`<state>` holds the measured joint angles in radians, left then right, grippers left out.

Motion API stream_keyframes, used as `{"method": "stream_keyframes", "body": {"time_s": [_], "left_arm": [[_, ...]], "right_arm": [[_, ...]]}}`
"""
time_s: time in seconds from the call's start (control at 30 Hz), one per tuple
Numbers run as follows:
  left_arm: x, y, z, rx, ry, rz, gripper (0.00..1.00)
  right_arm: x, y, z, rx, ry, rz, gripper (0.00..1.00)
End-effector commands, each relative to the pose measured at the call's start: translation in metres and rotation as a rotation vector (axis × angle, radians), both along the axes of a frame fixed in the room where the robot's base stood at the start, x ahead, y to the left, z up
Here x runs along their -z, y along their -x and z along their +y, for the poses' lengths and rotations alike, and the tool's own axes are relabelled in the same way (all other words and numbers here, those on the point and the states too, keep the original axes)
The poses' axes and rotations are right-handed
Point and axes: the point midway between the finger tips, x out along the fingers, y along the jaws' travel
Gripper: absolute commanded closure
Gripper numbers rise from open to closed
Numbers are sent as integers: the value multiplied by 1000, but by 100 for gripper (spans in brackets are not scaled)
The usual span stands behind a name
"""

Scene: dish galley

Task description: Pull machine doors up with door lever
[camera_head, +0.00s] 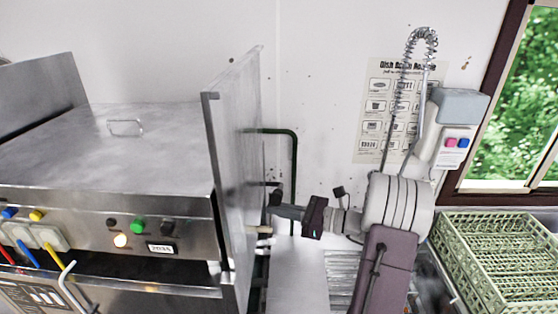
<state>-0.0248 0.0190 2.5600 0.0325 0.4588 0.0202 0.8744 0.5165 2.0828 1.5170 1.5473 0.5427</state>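The steel dish machine (120,165) fills the left side, with a control panel (100,232) on its front. A tall steel panel (236,150) stands upright at its right side. A dark green bent bar (272,131), which looks like the door lever, comes out behind this panel and turns down on its right. My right gripper (276,197) points left toward the panel's right face, just left of the bar's lower run. Its fingers are small and dark, so I cannot tell whether they are open or touch anything. The machine doors are mostly hidden. My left gripper is not in view.
A green dish rack (495,262) sits at the lower right under the window. A spray hose (421,40) and a grey wall box (456,105) are behind my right arm. A pale steel surface (298,275) lies clear below the gripper. A bent metal handle (70,285) shows at lower left.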

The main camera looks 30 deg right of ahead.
Motion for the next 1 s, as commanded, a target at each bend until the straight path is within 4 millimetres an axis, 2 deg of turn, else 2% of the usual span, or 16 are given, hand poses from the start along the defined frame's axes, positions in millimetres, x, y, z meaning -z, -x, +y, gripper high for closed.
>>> {"method": "stream_keyframes", "body": {"time_s": [0.03, 0.4, 0.57, 0.8, 1.0], "left_arm": [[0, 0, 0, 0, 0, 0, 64], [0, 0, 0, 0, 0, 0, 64], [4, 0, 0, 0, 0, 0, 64], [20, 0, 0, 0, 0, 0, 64], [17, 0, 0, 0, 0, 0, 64]], "right_arm": [[-9, -2, -1, -1, 3, -8, 100], [-49, -29, -18, 0, 3, -5, 100], [-43, -29, -18, 1, 0, -1, 100], [-21, -28, -18, 1, 0, 0, 100], [-22, -26, -20, 3, -1, -1, 100]]}}
